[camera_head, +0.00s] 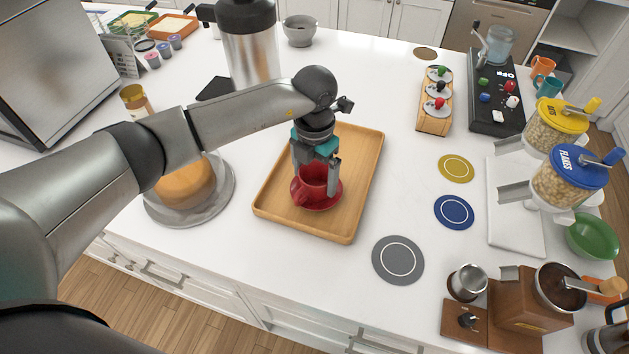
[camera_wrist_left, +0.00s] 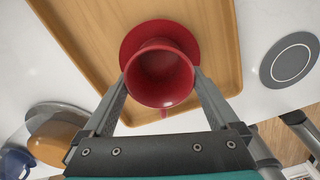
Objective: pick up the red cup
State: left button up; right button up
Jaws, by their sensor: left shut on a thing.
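The red cup (camera_head: 312,182) is upright over a red saucer (camera_head: 327,204) on the wooden tray (camera_head: 359,157). My left gripper (camera_head: 316,182) points down and is shut on the cup, one finger on each side. In the left wrist view the red cup (camera_wrist_left: 160,76) sits between the two fingertips, empty inside, with its handle toward the gripper's base. The red saucer (camera_wrist_left: 186,38) shows behind it. I cannot tell whether the cup still touches the saucer. My right gripper is not in view.
A grey plate with an orange-brown round thing (camera_head: 186,184) is left of the tray. A tall steel pot (camera_head: 249,55) stands behind. Grey (camera_head: 398,259), blue (camera_head: 454,212) and yellow (camera_head: 456,168) coasters lie to the right. Counter between tray and coasters is clear.

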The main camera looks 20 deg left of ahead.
pick_arm(q)
jog(key=shift+r, duration=0.1)
notch_tip(320, 180, up, 20)
jog(key=s+a+f+m+b, duration=0.1)
jog(key=s+f+m+b, duration=0.3)
jog(key=m, duration=1.1)
jog(key=s+a+f+m+b, duration=0.1)
jog(key=s+f+m+b, duration=0.4)
jog(key=m, duration=1.1)
jog(key=shift+s+a+f+m, duration=0.3)
jog(key=shift+s+f, duration=0.65)
jog(key=shift+f, duration=1.25)
